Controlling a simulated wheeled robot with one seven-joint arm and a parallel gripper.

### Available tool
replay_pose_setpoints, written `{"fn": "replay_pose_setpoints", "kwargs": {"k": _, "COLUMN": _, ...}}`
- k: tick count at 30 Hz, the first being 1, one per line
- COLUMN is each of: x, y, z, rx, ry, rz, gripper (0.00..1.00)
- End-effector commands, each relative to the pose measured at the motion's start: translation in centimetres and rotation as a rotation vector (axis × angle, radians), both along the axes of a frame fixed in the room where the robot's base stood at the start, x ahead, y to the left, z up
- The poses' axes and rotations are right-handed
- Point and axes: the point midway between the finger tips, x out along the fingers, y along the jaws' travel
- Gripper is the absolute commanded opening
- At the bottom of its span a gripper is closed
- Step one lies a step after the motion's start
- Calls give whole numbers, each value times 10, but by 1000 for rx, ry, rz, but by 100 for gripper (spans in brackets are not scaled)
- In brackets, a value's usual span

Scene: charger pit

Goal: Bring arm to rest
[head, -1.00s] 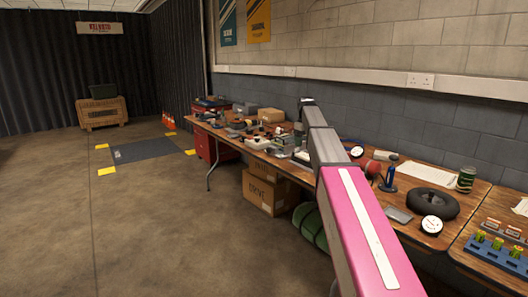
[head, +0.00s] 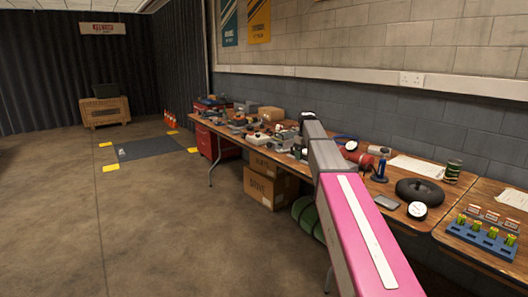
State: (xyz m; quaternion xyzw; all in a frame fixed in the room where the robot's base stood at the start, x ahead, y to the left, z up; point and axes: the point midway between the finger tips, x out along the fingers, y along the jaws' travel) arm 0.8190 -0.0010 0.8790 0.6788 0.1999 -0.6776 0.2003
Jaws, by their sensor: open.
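My arm (head: 350,215) reaches forward from the lower right in the head view. It has a pink link with a white stripe, then grey links that narrow to a dark far end above the workbench (head: 444,190). I see no fingers or jaws. My gripper is not visible, and the arm's links hide part of the bench and whatever is behind them.
The long bench runs along the wall and carries a tyre (head: 420,191), a gauge (head: 417,210), a blue battery tray (head: 481,237) and many tools. Cardboard boxes (head: 264,190) stand beneath it. Open floor (head: 150,230) lies to the left, with a dark floor mat (head: 145,148) beyond.

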Motion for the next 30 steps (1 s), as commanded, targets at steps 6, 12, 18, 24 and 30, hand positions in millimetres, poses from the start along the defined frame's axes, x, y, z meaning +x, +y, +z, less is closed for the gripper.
{"fn": "replay_pose_setpoints", "kwargs": {"k": 6, "x": -37, "y": 0, "z": -51, "rx": 0, "ry": 4, "rz": -63, "gripper": 68}}
{"fn": "replay_pose_setpoints", "kwargs": {"k": 12, "x": -94, "y": 0, "z": -121, "rx": 0, "ry": 4, "rz": -160, "gripper": 68}}
{"fn": "replay_pose_setpoints", "kwargs": {"k": 18, "x": -165, "y": 0, "z": -192, "rx": 0, "ry": 3, "rz": -282, "gripper": 68}}
{"fn": "replay_pose_setpoints", "kwargs": {"k": 24, "x": -240, "y": 0, "z": -248, "rx": 0, "ry": 2, "rz": -402, "gripper": 68}}
{"fn": "replay_pose_setpoints", "kwargs": {"k": 30, "x": -307, "y": 1, "z": -286, "rx": 1, "ry": -1, "rz": -508, "gripper": 68}}
